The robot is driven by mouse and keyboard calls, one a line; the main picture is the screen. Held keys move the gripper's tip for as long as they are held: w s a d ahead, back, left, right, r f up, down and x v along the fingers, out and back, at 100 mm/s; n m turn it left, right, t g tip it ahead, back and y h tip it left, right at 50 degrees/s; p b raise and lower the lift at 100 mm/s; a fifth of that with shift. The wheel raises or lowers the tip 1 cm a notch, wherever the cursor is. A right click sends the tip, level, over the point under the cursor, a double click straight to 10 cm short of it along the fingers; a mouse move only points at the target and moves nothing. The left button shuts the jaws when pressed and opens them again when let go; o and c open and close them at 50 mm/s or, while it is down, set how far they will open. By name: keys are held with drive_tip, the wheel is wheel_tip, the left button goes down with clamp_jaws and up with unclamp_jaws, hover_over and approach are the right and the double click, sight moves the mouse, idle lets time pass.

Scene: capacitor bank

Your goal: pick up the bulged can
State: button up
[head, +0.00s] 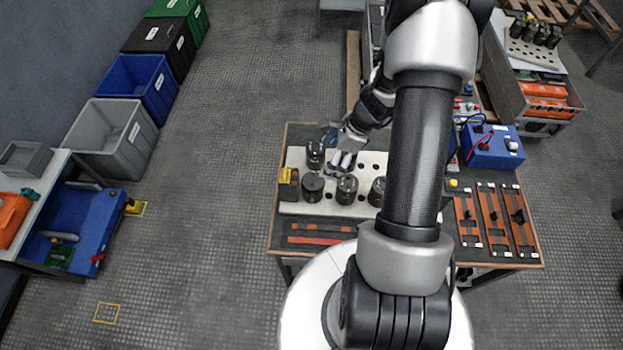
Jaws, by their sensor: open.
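Several dark cylindrical cans stand upright on a pale rack board with holes (296,158). One can (315,156) is at the back left, and a front row holds a left can (312,188), a middle can (347,189) and a right can (378,192). The picture is too small to tell which one is bulged. My gripper (341,163) is open over the board, right of the back-left can and behind the middle front can. I cannot tell whether it touches either. My arm hides the right part of the board.
A yellow-topped block (286,176) sits at the board's left end. A blue box with leads (491,147) and orange strips (491,215) are on the table's right side. Grey (110,136), blue (139,84), black and green bins line the left wall. Floor between is clear.

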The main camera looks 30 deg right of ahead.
sight(312, 181)
drive_tip(key=b+x, duration=0.4)
drive_tip(key=x, duration=0.7)
drive_tip(key=shift+a+f, duration=0.2)
drive_tip(key=shift+f, duration=0.15)
drive_tip(key=x, duration=0.1)
drive_tip(key=b+x, duration=0.1)
drive_tip(key=x, duration=0.1)
drive_tip(key=b+x, duration=0.1)
drive_tip(key=shift+s+a+f, duration=0.15)
drive_tip(key=shift+s+f, duration=0.05)
drive_tip(key=shift+s, duration=0.1)
drive_tip(key=shift+w+a+f, duration=0.15)
drive_tip(key=shift+f, duration=0.3)
drive_tip(key=shift+c, duration=0.2)
drive_tip(key=c, duration=1.5)
drive_tip(key=shift+r, duration=0.1)
drive_tip(key=shift+c, duration=0.2)
drive_tip(key=shift+r, duration=0.1)
